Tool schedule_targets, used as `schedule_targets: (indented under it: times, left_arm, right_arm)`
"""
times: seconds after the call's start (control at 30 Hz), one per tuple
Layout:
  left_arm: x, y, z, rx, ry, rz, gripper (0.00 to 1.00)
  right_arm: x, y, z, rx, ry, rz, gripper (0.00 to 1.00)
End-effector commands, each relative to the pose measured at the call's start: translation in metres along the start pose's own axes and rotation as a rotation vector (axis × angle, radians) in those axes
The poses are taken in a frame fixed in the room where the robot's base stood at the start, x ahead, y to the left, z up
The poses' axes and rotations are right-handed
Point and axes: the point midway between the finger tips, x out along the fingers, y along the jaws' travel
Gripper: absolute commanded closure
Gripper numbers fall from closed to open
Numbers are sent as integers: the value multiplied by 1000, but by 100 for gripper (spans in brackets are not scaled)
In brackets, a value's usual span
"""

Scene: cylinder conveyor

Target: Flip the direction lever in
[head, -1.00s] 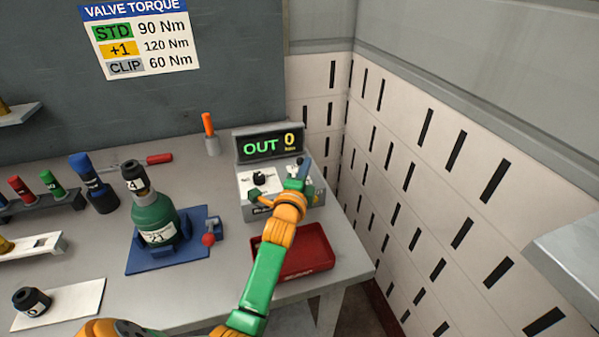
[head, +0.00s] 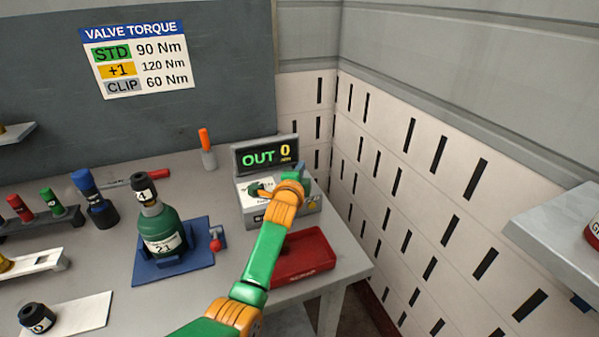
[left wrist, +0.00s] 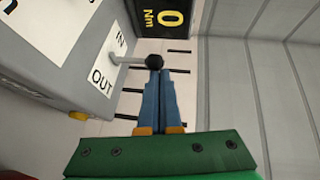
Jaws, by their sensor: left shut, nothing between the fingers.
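The control box (head: 252,215) stands at the back right of the bench, and its display (head: 264,154) reads OUT 0. In the left wrist view, the direction lever (left wrist: 154,61) is a thin rod with a black knob, sticking out of the box face beside the IN and OUT labels (left wrist: 110,62). My left gripper (left wrist: 158,72) is shut and empty, its blue fingertips right at the knob; I cannot tell whether they touch. In the head view my left gripper (head: 303,172) is over the right part of the box and hides the lever.
A red tray (head: 312,260) lies in front of the box, under my left arm. A green bottle (head: 160,235) in a blue holder (head: 180,264) stands to the left. A slotted wall (head: 400,190) rises close on the right.

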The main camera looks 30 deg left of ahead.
Motion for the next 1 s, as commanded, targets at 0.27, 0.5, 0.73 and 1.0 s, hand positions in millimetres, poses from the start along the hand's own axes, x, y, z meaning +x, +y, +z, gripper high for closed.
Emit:
schedule_targets:
  times: [0.27,0.5,0.73,1.0]
  left_arm:
    - [5,-3,1,0,-1,0,100]
    - [8,-4,1,0,-1,0,100]
    - [10,-6,3,0,-1,-1,100]
    - [12,-6,3,1,0,-1,100]
  right_arm:
    - [0,0,0,0,0,0,50]
    - [0,0,0,0,0,0,50]
    - [-1,0,0,1,0,0,50]
    - [-1,0,0,0,0,-1,50]
